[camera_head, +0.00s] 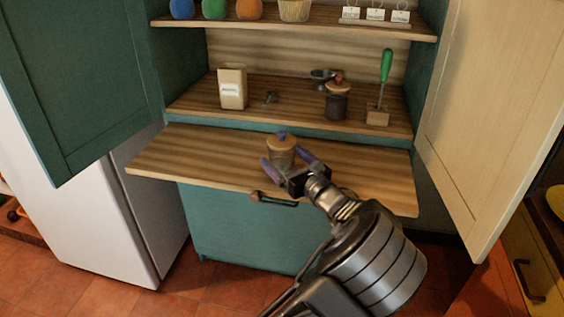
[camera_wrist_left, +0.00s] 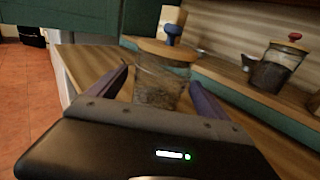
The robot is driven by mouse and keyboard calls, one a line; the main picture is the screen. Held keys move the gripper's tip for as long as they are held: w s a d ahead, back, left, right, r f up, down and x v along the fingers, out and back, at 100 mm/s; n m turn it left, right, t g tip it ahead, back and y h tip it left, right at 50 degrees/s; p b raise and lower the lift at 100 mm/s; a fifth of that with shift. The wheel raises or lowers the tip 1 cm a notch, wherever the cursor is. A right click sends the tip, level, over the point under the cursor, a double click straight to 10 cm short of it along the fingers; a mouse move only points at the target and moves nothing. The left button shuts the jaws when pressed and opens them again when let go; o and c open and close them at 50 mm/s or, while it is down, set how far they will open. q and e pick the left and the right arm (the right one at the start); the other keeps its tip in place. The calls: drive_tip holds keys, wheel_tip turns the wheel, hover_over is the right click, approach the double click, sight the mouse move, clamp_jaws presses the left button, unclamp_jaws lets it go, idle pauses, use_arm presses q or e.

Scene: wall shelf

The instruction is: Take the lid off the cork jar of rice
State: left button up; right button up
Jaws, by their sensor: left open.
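A glass jar (camera_head: 282,158) with a cork lid (camera_head: 281,143) and a blue knob stands upright on the pull-out wooden board. The lid sits on the jar. In the left wrist view the jar (camera_wrist_left: 160,82) is clear, with pale grainy contents low inside; its lid (camera_wrist_left: 163,48) and blue knob (camera_wrist_left: 173,32) are near the top. My left gripper (camera_head: 288,162) is open, with one purple finger on each side of the jar; I cannot tell whether they touch it. My right gripper is out of view.
A dark-filled jar (camera_head: 337,105) with a red knob stands on the shelf behind, near a green-handled tool (camera_head: 386,79) and a paper bag (camera_head: 232,88). An upper shelf (camera_head: 325,23) overhangs. Open cabinet doors flank both sides. The board's left part is clear.

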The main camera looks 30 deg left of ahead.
sight(285, 143)
use_arm(q)
clamp_jaws()
idle(0.9)
drive_tip(key=shift+r, duration=0.15)
wheel_tip(285, 143, up, 10)
drive_tip(key=shift+f+p, duration=0.1)
drive_tip(key=shift+p, duration=0.6)
drive_tip(key=c, duration=0.7)
unclamp_jaws()
clamp_jaws()
